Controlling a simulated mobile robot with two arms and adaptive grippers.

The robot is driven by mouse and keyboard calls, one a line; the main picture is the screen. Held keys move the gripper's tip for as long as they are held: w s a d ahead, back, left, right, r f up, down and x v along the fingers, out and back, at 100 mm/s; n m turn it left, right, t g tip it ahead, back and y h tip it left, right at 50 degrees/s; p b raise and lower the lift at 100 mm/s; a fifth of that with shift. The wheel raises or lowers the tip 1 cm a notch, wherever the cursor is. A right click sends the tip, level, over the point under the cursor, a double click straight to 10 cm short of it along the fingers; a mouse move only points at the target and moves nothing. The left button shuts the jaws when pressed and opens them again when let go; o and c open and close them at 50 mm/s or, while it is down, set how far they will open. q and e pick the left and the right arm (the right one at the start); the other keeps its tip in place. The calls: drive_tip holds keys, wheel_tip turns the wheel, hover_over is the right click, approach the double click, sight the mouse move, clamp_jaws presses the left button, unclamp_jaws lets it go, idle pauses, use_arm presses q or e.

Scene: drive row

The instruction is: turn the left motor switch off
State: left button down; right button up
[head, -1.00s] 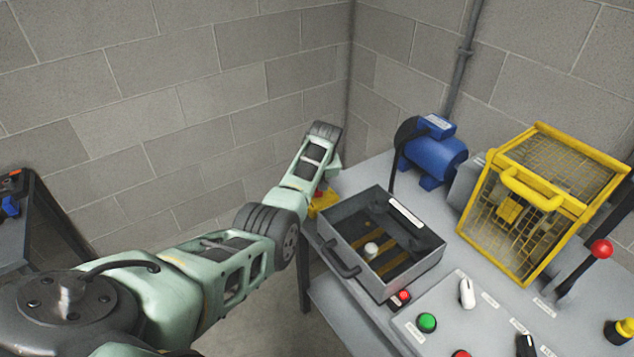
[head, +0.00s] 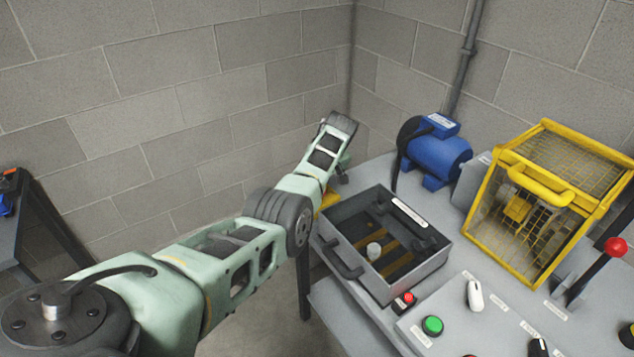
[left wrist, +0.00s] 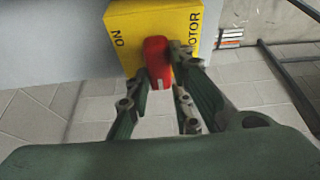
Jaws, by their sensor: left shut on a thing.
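The left motor switch is a yellow box (left wrist: 120,18) with a red handle (left wrist: 157,62). In the left wrist view it carries the letters "ON" and "OTOR", the latter partly covered by a finger. My left gripper (left wrist: 158,68) is shut on the red handle, one finger on each side. In the head view only a sliver of the yellow box (head: 328,198) shows at the table's left end, behind my left forearm; the handle and gripper are hidden there. My right gripper is not in view.
A grey open-topped box (head: 362,262) with a handle stands close to my left arm. A panel with a green button (head: 432,326) and a white knob (head: 474,295) lies at front. Block walls close the back.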

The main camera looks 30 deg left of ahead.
use_arm(q)
drive_tip(key=c, duration=1.6)
unclamp_jaws()
drive_tip(key=shift+o, duration=0.2)
drive_tip(key=shift+r, duration=0.1)
drive_tip(key=v, duration=1.2)
drive_tip(key=shift+s, duration=0.1)
